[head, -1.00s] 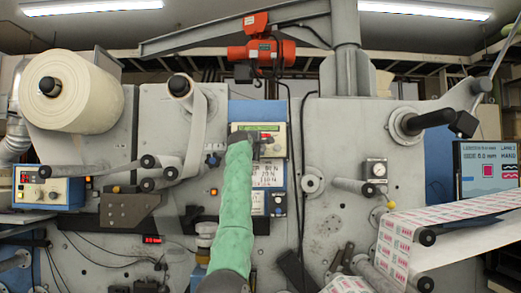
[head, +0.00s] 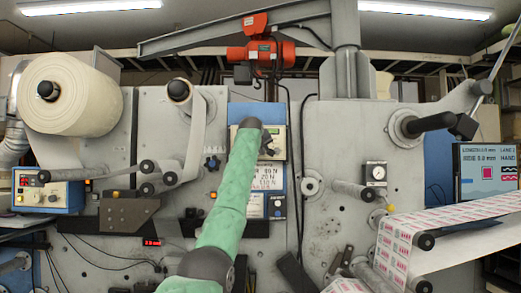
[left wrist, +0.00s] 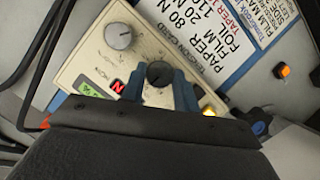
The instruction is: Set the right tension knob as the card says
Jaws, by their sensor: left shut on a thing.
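The cream control panel (head: 281,138) is on the machine's front, partly covered by my left arm. In the left wrist view the panel (left wrist: 84,62) carries a black knob (left wrist: 159,73) and a pale grey knob (left wrist: 118,36). My left gripper (left wrist: 159,88) has its blue fingers on both sides of the black knob and is shut on it. The knob's pointer is not clear. The tension card (left wrist: 225,40) beside the panel reads paper 80 N and film 20 N; the foil line is partly cut off. It also shows in the head view (head: 267,178). My right gripper is out of view.
An orange button (left wrist: 283,70) is farther right. A paper roll (head: 72,92) and a printed web (head: 400,250) flank the panel.

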